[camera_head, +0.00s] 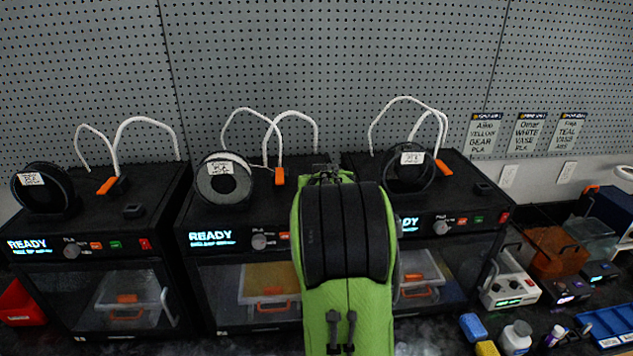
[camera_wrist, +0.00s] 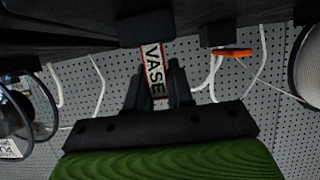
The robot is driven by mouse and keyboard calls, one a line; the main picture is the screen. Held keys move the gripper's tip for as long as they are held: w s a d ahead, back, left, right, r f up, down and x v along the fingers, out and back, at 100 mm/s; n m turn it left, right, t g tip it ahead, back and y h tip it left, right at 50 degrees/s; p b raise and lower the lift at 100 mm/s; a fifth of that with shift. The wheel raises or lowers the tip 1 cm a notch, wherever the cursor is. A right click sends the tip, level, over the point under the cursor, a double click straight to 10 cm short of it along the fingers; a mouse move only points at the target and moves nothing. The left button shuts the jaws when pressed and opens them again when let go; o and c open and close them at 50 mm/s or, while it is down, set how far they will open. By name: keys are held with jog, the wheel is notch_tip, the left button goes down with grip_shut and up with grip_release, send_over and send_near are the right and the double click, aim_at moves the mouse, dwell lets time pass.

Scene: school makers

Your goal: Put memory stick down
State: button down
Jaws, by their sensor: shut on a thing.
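My gripper (camera_wrist: 158,84) is in the wrist view, its two dark fingers shut on the memory stick (camera_wrist: 153,66). The stick is a narrow white piece with a dark red edge and the word VASE on it. Its far end meets a dark block (camera_wrist: 145,30) at the top of the picture; I cannot tell whether they touch. In the head view my green and black arm reaches over the middle printer (camera_head: 222,257) and hides the stick and fingers.
A left printer (camera_head: 90,262) and a right printer (camera_head: 466,222) flank the middle one, with spools and white tubes on top. The middle printer's spool (camera_head: 224,180) stands left of my arm. Bottles and boxes crowd the right counter. A pegboard (camera_head: 330,60) stands behind.

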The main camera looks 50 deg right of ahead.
jog(key=shift+s, duration=0.1)
jog(key=shift+f, duration=0.2)
jog(key=c, duration=1)
grip_release()
